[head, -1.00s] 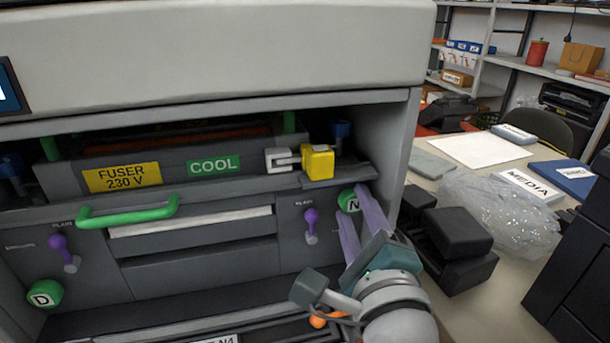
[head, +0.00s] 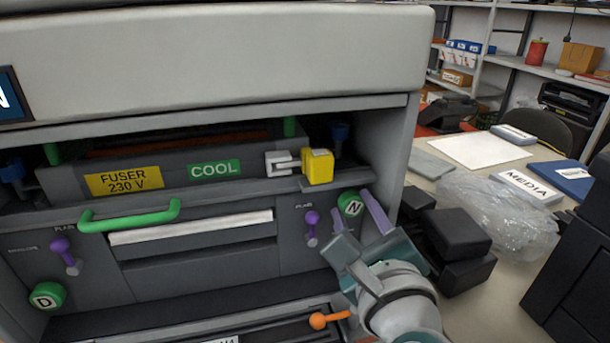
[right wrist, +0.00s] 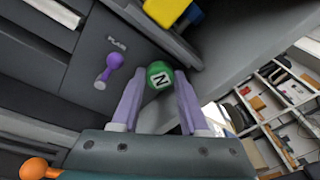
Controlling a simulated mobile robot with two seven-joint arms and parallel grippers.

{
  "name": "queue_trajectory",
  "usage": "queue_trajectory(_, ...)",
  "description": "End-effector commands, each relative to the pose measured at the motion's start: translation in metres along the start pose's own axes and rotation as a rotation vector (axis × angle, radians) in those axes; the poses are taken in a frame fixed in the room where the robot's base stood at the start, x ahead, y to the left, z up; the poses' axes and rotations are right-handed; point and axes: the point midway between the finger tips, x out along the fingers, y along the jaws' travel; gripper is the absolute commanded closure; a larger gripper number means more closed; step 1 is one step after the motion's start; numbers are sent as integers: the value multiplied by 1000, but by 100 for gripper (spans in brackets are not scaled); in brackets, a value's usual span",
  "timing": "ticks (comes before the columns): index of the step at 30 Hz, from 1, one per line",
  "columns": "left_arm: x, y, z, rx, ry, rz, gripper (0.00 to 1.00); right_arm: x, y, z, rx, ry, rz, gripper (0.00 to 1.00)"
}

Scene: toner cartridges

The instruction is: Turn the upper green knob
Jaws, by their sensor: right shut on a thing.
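The upper green knob (head: 350,203), marked N, sits on the dark front panel at the right side of the printer's open bay. My right gripper (head: 351,206) is shut on this knob, one purple-grey finger on each side. In the right wrist view the knob (right wrist: 158,76) shows between the two fingers (right wrist: 157,84), its N tilted in that picture. A lower green knob (head: 46,296), marked D, is at the far left of the panel. My left gripper is not in view.
A purple lever (head: 311,222) is just left of the N knob. A yellow block (head: 317,166) sits above it on the fuser unit. A green handle (head: 130,216) is left. An orange lever (head: 319,321) lies below. Black boxes (head: 452,236) stand on the table right.

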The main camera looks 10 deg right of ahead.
Motion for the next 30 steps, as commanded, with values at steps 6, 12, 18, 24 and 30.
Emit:
queue_trajectory(6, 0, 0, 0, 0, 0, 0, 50, 0, 0, -1, -1, 2, 0, 44)
queue_trajectory(12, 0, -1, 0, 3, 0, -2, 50, 0, 0, -1, -2, 1, 0, 44)
queue_trajectory(18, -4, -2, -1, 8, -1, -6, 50, -17, 0, 0, -2, 2, 1, 44)
queue_trajectory(24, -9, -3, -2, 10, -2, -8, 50, -56, 0, 0, -1, 3, 3, 44)
queue_trajectory(30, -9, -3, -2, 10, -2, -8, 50, -88, 0, -1, -2, 2, 1, 44)
